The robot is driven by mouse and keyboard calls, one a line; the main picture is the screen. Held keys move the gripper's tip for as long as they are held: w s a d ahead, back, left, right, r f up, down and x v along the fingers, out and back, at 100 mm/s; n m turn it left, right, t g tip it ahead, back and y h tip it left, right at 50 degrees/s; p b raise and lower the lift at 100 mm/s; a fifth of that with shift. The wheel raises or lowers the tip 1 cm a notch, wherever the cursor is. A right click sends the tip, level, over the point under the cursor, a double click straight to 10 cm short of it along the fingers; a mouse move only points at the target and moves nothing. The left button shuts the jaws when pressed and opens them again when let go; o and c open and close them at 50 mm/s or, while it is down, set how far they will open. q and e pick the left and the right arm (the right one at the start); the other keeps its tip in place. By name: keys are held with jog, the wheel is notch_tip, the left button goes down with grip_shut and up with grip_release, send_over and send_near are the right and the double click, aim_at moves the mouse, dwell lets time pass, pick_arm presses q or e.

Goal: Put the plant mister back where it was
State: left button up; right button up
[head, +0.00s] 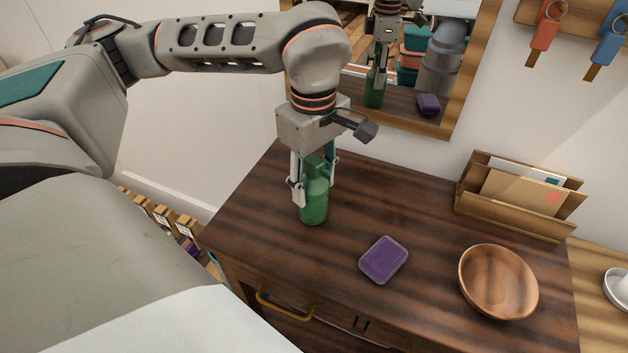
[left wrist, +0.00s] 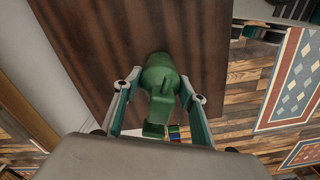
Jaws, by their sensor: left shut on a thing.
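The green plant mister (head: 314,207) is upright at the left part of the dark wooden dresser top (head: 420,220). My left gripper (head: 314,188) reaches down from above and is shut on the mister, with a finger on either side of it. In the left wrist view the mister (left wrist: 160,85) sits between the two fingers of the left gripper (left wrist: 160,92), over the dark wood. I cannot tell whether the mister's base touches the top. My right gripper is not in view.
A purple box (head: 383,260) lies right of the mister, and a wooden bowl (head: 498,282) stands farther right. A letter rack (head: 520,198) with envelopes is at the back right. A mirror (head: 450,100) hangs behind. The top between mister and rack is clear.

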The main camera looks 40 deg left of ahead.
aim_at(314, 159)
pick_arm(q)
jog(key=shift+f, duration=0.15)
jog(key=o, duration=1.4)
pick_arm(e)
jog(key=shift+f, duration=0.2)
pick_arm(q)
notch_tip(314, 159, up, 12)
jog(key=shift+f+p, duration=0.15)
jog(key=shift+p, duration=0.95)
jog(key=shift+r, duration=0.35)
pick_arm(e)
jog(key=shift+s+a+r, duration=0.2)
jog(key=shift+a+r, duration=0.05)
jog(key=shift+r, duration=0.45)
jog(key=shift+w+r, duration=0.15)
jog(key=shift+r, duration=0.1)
